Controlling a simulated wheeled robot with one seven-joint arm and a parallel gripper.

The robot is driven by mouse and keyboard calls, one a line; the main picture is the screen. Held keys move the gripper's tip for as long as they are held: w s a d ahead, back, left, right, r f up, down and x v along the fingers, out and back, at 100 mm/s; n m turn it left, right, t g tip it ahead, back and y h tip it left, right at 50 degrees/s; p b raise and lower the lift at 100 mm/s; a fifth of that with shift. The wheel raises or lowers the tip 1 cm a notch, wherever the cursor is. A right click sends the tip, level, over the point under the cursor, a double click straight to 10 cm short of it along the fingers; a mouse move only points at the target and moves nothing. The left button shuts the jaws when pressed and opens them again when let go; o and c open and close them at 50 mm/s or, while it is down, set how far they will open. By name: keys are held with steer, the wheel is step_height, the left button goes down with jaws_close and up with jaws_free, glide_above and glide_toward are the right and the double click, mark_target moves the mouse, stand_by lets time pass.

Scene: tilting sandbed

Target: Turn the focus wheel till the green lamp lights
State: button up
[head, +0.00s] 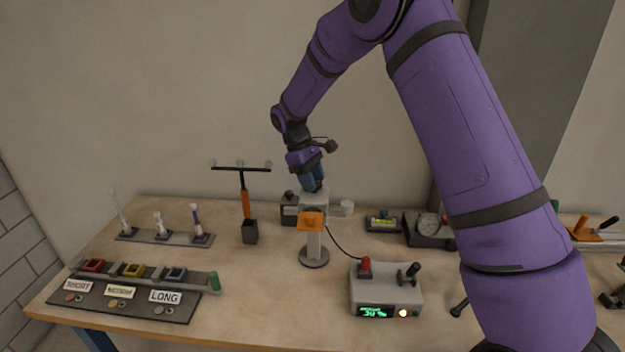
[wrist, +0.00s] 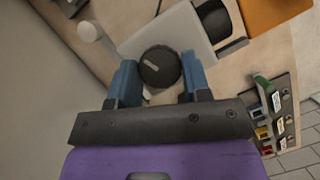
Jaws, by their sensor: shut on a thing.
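The focus wheel (wrist: 160,66) is a dark round knob with a pale index mark, on the light grey head of a post-mounted instrument (head: 314,245). In the wrist view the blue fingers of my gripper (wrist: 159,78) are on either side of it, shut on it. In the head view my gripper (head: 314,184) reaches down onto the instrument's head and hides the wheel. A grey control box (head: 386,291) stands front right, with a green-lit display (head: 375,312). A small lamp (head: 403,313) beside the display glows yellow; I see no lamp lit green.
A cable runs from the instrument to the control box. A labelled rack with coloured trays (head: 125,292) lies front left. A T-shaped tool with an orange handle (head: 245,205) stands left of the instrument. A gauge box (head: 429,229) stands right.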

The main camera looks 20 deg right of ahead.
steer(key=shift+m, duration=0.6)
steer(key=o, duration=0.9)
steer(key=v, duration=1.1)
steer(key=shift+w+d, duration=0.1)
steer(key=shift+d, duration=0.15)
